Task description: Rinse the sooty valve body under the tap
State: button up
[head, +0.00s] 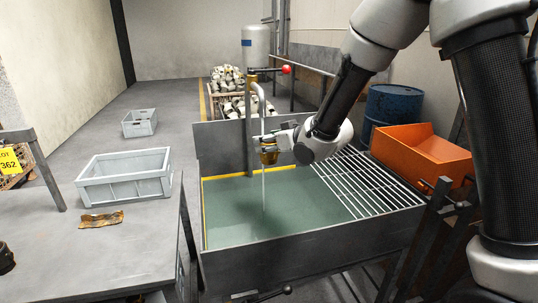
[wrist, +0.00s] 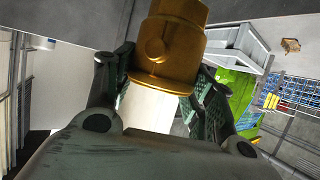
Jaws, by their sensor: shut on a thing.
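My gripper (head: 277,146) is shut on the valve body (head: 268,157), a brass-coloured piece, and holds it above the wash basin. In the wrist view the valve body (wrist: 172,45) sits between both fingers (wrist: 163,85); its surface looks brown-gold, with its upper end cut off by the frame. The tap (head: 258,90) stands at the basin's back, with a red-knobbed lever (head: 286,70). A thin pale stream (head: 263,193) shows below the valve body, in line with the spout. I cannot tell exactly where water meets it. The basin (head: 300,238) holds greenish water.
A slatted rack (head: 362,185) covers the basin's right side, with an orange bin (head: 424,152) beyond it. A grey crate (head: 125,178) and a brownish rag-like piece (head: 101,219) lie on the left table (head: 130,245). A blue drum (head: 392,105) stands behind.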

jog(key=s+d, duration=0.2)
jog(key=s, duration=0.5)
jog(key=shift+s+d, duration=0.25)
jog(key=shift+s, duration=0.05)
dwell(0.3)
dwell(1.4)
